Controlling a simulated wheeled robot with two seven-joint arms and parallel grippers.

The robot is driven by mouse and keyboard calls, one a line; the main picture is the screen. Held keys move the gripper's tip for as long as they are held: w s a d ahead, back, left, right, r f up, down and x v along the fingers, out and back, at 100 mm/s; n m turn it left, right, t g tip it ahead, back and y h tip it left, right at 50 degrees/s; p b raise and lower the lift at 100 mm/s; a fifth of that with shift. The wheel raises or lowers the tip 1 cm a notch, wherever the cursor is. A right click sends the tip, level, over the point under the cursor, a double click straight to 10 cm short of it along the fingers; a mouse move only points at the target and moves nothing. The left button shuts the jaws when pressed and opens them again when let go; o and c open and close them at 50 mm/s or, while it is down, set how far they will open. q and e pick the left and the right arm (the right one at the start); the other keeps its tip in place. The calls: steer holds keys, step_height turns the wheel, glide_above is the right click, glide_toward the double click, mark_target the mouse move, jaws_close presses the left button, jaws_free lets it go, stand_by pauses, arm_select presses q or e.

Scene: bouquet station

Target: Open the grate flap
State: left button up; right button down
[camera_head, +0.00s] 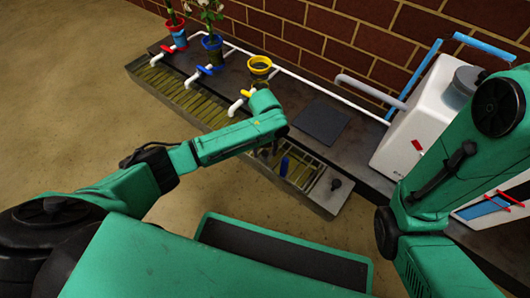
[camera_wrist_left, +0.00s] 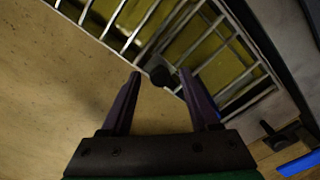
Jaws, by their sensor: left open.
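The grate flap, a panel of pale metal bars (camera_head: 306,172), lies over the trough in the head view, partly hidden by my left forearm. It looks flat and closed. In the left wrist view its bars and pale edge (camera_wrist_left: 112,47) cross the top, with dull yellow showing beneath. The left fingers are mostly hidden behind my arm in the head view. My right gripper is out of view.
Potted plants, a yellow pot (camera_head: 259,66) and white pipes with coloured valves line the bench by the brick wall. A dark square pad (camera_head: 321,120) lies behind the grate. A white tank (camera_head: 415,130) stands at right. A blue upright piece (camera_head: 284,166) is near the grate.

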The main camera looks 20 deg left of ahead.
arm_select(q)
jaws_close()
stand_by(1.4)
